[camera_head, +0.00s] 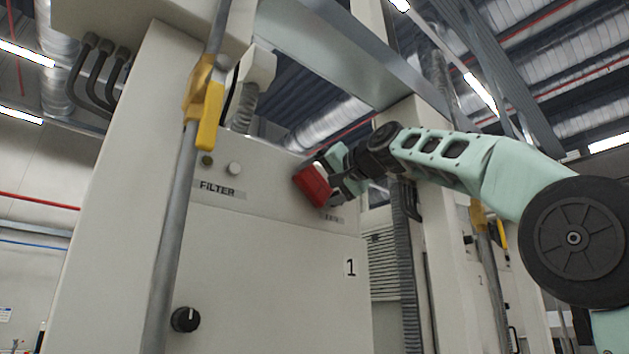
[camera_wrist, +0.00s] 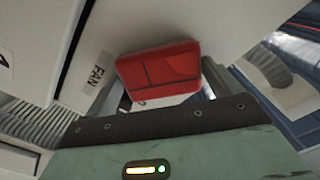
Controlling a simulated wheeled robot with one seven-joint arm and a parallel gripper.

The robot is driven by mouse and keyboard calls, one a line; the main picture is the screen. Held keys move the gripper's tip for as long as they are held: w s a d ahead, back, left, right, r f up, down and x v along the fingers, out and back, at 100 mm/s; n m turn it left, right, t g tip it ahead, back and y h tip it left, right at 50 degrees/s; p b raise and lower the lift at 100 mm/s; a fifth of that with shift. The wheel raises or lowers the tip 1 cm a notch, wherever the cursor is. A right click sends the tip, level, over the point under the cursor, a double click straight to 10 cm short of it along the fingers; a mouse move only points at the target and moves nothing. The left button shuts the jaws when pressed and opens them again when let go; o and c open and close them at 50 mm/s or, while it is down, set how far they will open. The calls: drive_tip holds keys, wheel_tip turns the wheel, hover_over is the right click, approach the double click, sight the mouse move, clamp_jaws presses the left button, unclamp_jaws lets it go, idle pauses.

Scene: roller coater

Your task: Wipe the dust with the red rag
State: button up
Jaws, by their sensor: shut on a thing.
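The red rag (camera_head: 312,184) is a folded block held at the end of my arm, in front of the upper right part of the cabinet's front. My gripper (camera_head: 326,178) is shut on it. In the wrist view the red rag (camera_wrist: 160,72) fills the upper middle, close to the pale panel and right of the FAN label (camera_wrist: 99,73). I cannot tell whether the rag touches the panel. I cannot make out any dust in either view; the rag and gripper hide part of the panel.
The pale cabinet (camera_head: 270,270) carries a FILTER label (camera_head: 218,189), a black knob (camera_head: 185,319) and small round buttons. A grey vertical pipe (camera_head: 172,240) with a yellow valve handle (camera_head: 209,115) stands at left. A beam (camera_head: 330,50) hangs overhead. A ribbed hose (camera_head: 410,270) runs at right.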

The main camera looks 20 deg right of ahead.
drive_tip(key=shift+s+a, duration=0.4)
drive_tip(key=shift+a, duration=0.75)
drive_tip(key=shift+s+a, duration=0.35)
drive_tip(key=shift+a, duration=0.85)
drive_tip(key=shift+s+a, duration=0.4)
drive_tip(key=shift+a, duration=0.75)
drive_tip(key=b+v, duration=0.2)
drive_tip(key=v, duration=0.4)
drive_tip(key=b+v, duration=0.1)
drive_tip(key=v, duration=0.2)
